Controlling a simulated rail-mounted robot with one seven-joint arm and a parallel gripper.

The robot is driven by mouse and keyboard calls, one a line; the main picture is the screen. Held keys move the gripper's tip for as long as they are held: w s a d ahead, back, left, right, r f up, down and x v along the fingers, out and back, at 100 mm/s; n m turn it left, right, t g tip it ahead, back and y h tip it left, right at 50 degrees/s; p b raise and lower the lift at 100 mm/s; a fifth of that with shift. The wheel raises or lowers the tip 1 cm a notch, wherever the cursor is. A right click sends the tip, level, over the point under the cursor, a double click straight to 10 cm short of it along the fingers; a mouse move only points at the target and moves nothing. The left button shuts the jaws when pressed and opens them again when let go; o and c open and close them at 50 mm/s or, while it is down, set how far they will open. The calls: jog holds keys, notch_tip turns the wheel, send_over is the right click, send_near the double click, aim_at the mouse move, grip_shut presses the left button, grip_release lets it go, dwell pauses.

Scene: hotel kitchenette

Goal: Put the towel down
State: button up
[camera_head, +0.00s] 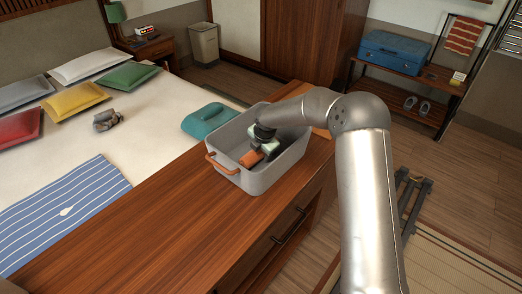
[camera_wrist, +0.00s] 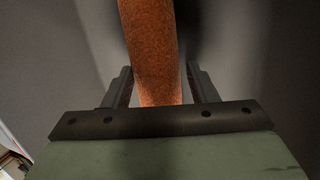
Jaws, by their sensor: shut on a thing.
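A rust-orange towel (camera_head: 251,158), rolled or folded small, is inside the grey bin (camera_head: 225,143) on the wooden counter. My gripper (camera_head: 262,151) reaches down into this bin from the right and is shut on the towel. In the wrist view the towel (camera_wrist: 152,45) runs between the two dark fingers of my gripper (camera_wrist: 159,80), with grey bin walls around. Whether the towel touches the bin floor cannot be told.
The bin has a raised rim and an orange handle (camera_head: 222,165). The wooden counter (camera_head: 150,222) is clear to its left. A teal folded item (camera_head: 208,120) lies behind the bin. A blue suitcase (camera_head: 394,53) and a striped orange towel (camera_head: 463,36) are at the back right.

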jog(key=o, duration=1)
jog(key=v, duration=1.2)
jog(key=shift+b, duration=0.45)
jog(key=shift+r, duration=0.1)
